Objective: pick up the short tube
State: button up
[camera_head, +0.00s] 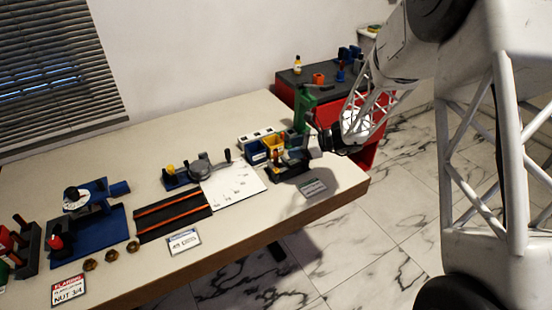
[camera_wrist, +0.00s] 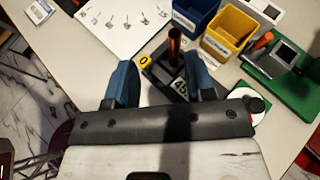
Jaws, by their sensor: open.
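A copper-coloured tube (camera_wrist: 174,45) stands upright in a dark holder (camera_wrist: 160,60) in the wrist view, just beyond my fingertips. The first tube appears between the finger lines, a little right of centre. In the head view my gripper (camera_head: 303,153) is over the right end of the table, and the tubes are not clear there.
A blue bin (camera_wrist: 196,16) and a yellow bin (camera_wrist: 229,31) stand close behind the holder. A green fixture (camera_wrist: 292,90) is at right. A white sheet (camera_head: 234,184) lies left of the holder. A red cabinet (camera_head: 369,140) stands beyond the table.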

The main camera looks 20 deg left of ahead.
aim_at(276, 161)
jog(key=shift+m+y, duration=0.3)
jog(key=shift+m, duration=0.4)
jog(key=f, duration=0.1)
jog(key=w+a+f, duration=0.2)
jog(key=shift+f, duration=0.15)
jog(key=shift+x, duration=1.25)
jog(key=shift+x, duration=2.6)
grip_shut()
